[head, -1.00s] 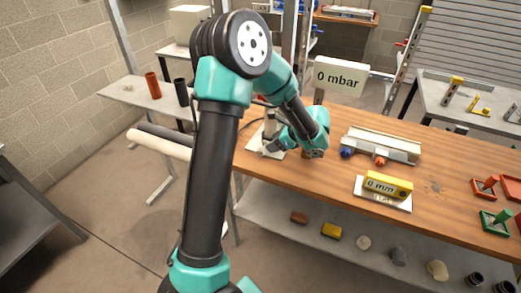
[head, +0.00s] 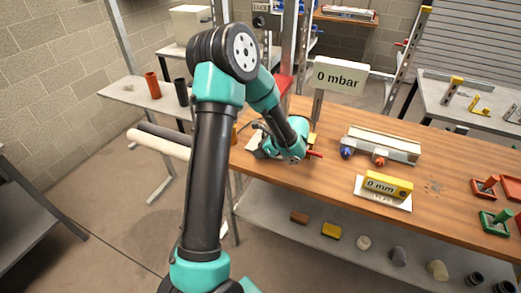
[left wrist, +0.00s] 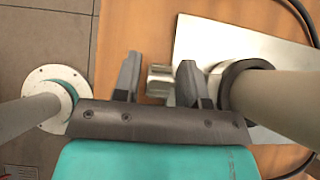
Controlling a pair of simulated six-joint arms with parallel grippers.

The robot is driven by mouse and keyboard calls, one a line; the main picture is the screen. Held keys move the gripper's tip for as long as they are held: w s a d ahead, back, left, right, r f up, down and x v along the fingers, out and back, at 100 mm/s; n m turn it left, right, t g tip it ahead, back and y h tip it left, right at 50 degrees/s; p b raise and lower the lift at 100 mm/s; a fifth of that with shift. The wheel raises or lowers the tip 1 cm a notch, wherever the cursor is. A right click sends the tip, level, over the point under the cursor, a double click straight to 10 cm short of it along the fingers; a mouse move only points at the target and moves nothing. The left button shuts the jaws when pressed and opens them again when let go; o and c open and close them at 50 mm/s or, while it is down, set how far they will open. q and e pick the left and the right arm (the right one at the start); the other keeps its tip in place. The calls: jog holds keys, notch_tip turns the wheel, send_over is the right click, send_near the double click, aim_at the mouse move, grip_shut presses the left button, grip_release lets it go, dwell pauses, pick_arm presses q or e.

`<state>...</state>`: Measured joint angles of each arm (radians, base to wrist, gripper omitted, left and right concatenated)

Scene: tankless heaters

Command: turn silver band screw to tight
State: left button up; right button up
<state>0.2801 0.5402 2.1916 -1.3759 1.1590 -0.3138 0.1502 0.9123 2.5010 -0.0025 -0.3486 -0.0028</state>
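In the left wrist view, my left gripper (left wrist: 157,72) is open, with its two dark fingers apart. A small silver metal piece (left wrist: 158,80), possibly the band screw, shows between the fingers. I cannot tell whether either finger touches it. To its right, a thick grey-beige pipe (left wrist: 280,92) with a black collar (left wrist: 232,80) stands over a pale plate (left wrist: 235,42). In the head view, my left wrist is over the left end of the bench and hides most of the screw area. My right gripper is not in view.
On the wooden bench (head: 450,175), a "0 mbar" sign (head: 340,77), a long silver unit (head: 380,145) and a yellow "0 mm" block (head: 385,184) stand right of my wrist. A red handle (head: 315,154) lies close beside it. A dark cable (left wrist: 300,18) runs at the wrist view's upper right.

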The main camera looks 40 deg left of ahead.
pick_arm(q)
grip_shut()
jog(key=shift+w+d+g+y, duration=0.15)
jog(key=shift+g+y, duration=0.25)
jog(key=shift+y, duration=0.6)
jog(key=shift+s+d+g+y, duration=0.1)
jog(key=shift+g+y, duration=0.3)
jog(key=shift+y, duration=0.6)
jog(key=shift+o, duration=1.2)
grip_release()
jog(key=shift+w+d, duration=0.1)
